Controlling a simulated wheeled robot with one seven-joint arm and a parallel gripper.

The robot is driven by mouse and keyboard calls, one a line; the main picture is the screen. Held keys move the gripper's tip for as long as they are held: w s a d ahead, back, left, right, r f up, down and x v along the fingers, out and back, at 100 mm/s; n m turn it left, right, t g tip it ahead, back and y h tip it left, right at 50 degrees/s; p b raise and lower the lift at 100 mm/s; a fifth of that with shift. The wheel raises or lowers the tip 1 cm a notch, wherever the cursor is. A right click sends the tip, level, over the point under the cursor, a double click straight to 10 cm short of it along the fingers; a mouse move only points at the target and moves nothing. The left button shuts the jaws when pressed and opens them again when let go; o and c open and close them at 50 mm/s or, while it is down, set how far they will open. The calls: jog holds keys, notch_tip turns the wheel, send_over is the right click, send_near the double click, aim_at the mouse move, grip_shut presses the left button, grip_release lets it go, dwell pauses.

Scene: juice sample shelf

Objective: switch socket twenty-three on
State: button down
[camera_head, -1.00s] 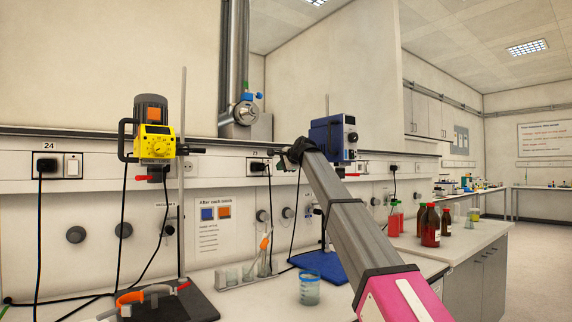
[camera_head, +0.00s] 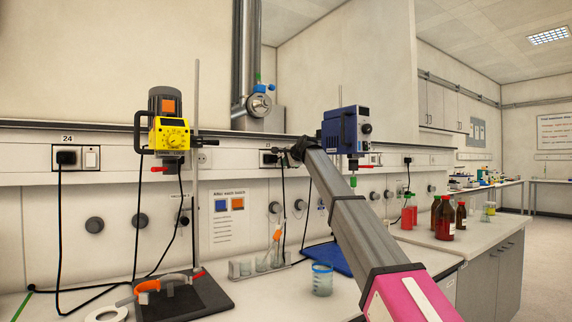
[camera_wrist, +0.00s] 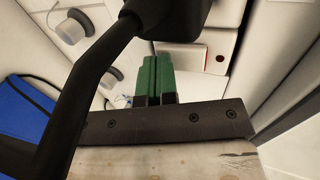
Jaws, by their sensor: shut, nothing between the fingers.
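Socket twenty-three (camera_head: 268,158) is in the wall rail right of the yellow stirrer, with a black plug in it; its number is not readable in the head view. My gripper (camera_head: 295,151) is just right of that plug, close to the rail, and hides the area where a switch might be. In the wrist view my gripper's green fingers (camera_wrist: 154,78) are shut together and empty. They point at a pale rail surface, beside a white block (camera_wrist: 190,56) with a dark red dot. A thick black shape, perhaps the plug and its cable (camera_wrist: 92,62), crosses close to the camera. I cannot tell whether the fingers touch anything.
Socket 24 (camera_head: 67,158) with a plug and white switch (camera_head: 91,158) is farther left. The yellow stirrer (camera_head: 170,135) and blue stirrer (camera_head: 345,130) stand on either side of my gripper. Glassware (camera_head: 322,280) and red bottles (camera_head: 443,218) stand on the bench.

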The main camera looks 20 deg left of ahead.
jog(key=shift+a, duration=0.1)
jog(key=shift+w, duration=0.1)
jog(key=shift+r, duration=0.8)
jog(key=v, duration=1.4)
jog(key=shift+f, duration=0.4)
